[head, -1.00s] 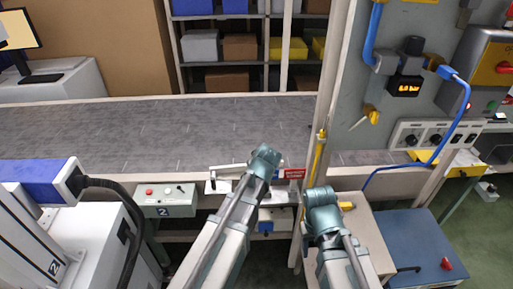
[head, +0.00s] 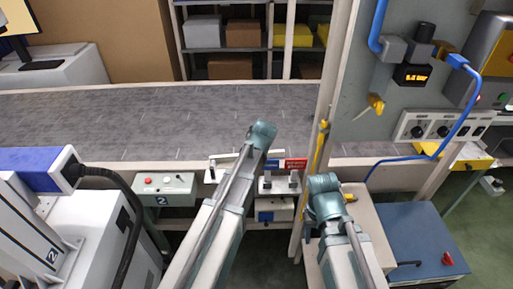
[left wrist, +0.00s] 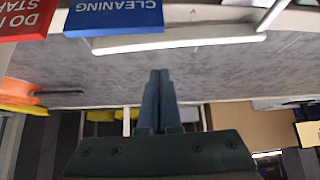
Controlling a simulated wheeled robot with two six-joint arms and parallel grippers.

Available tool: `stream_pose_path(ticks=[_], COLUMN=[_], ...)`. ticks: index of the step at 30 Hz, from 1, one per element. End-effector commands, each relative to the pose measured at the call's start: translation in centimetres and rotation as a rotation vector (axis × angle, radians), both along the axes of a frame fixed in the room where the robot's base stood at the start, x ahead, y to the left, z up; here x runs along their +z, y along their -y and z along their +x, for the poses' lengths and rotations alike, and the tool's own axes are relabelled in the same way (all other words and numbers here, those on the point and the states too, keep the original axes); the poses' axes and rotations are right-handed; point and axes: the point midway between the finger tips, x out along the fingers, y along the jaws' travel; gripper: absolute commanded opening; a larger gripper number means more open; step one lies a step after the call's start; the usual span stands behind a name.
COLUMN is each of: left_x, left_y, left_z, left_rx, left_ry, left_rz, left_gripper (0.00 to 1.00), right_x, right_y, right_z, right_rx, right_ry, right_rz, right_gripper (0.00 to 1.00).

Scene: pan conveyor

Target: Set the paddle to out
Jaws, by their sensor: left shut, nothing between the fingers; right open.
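A white bar-like lever (head: 224,157), which looks like the paddle, sits on the conveyor's front edge, left of a blue sign and a red sign (head: 296,163). In the left wrist view a long white bar (left wrist: 180,43) runs beside the blue CLEANING sign (left wrist: 115,14). My left gripper (left wrist: 158,100) is shut and empty, pointing over the grey belt, apart from the bar. In the head view my left arm hides its fingers. My right gripper (head: 324,184) is by the post at the conveyor's right; its fingers are hard to make out.
A grey control box (head: 165,187) marked 2 stands left of the lever. A white post (head: 325,110) rises beside my right arm. A blue-topped cabinet (head: 423,240) and a wall panel with knobs (head: 440,125) are at the right. The belt (head: 110,125) is bare.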

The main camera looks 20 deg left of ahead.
Motion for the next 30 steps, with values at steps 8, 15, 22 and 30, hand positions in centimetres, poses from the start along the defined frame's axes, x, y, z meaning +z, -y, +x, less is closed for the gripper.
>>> stream_pose_path(ticks=[8,15,22,30], left_x=[-2.8,-5.9,-7.6,-7.5], left_y=[-0.7,-1.6,-2.2,-2.3], left_z=[1.8,4.1,5.5,5.6], left_rx=[0.0,0.001,0.0,0.0], left_ry=[0.0,0.0,0.0,0.0], left_rz=[0.0,0.0,0.0,0.0], left_gripper=[0.0,0.0,0.0,0.0], right_x=[-2.8,-5.9,-7.6,-7.5], right_y=[0.0,0.0,0.0,0.0], right_z=[0.0,0.0,0.0,0.0], right_rx=[0.0,0.0,0.0,0.0], right_ry=[0.0,0.0,0.0,0.0], right_rz=[0.0,0.0,0.0,0.0], right_gripper=[0.52,0.52,0.52,0.52])
